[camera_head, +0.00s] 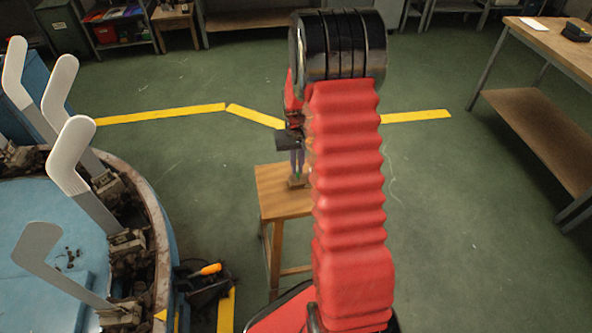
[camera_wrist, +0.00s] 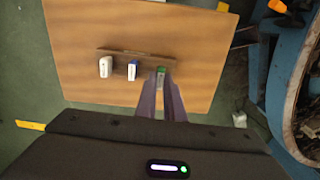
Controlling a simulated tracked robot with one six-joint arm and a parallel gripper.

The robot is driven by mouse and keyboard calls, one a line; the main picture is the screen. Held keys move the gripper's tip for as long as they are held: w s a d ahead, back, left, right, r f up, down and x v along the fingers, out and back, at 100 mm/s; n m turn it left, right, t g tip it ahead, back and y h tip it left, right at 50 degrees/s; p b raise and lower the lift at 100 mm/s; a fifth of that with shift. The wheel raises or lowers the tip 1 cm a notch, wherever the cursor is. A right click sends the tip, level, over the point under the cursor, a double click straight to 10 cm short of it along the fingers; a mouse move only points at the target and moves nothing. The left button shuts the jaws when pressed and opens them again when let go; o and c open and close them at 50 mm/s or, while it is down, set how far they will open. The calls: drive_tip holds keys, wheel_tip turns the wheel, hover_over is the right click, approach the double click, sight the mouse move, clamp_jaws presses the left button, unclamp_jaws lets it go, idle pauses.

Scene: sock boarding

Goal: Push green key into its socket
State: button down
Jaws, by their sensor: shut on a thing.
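The green key (camera_wrist: 161,71) shows in the wrist view at the right end of a dark wooden strip on a small wooden table (camera_wrist: 200,40). My gripper (camera_wrist: 161,82) is shut on the green key, its purple fingers on either side of it. How deep the key sits in its socket cannot be told. In the head view my gripper (camera_head: 297,168) points down over the small table (camera_head: 285,208), partly hidden behind my red arm.
A white piece (camera_wrist: 105,67) and a blue-and-white piece (camera_wrist: 133,70) stand left of the green key at the strip (camera_wrist: 119,60). A round blue machine (camera_head: 50,200) with several pale foot-shaped boards is at the left. A workbench (camera_head: 545,45) stands at the right.

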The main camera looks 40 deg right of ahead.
wheel_tip(320, 180, up, 8)
drive_tip(key=shift+f, duration=0.1)
idle(0.7)
drive_tip(key=w+a+r+n, duration=0.2)
drive_tip(key=w+a, duration=0.1)
drive_tip(key=a, duration=0.9)
drive_tip(key=w+a+r+n, duration=0.2)
drive_tip(key=w+a+n, duration=0.1)
drive_tip(key=a, duration=0.9)
drive_tip(key=shift+a, duration=0.25)
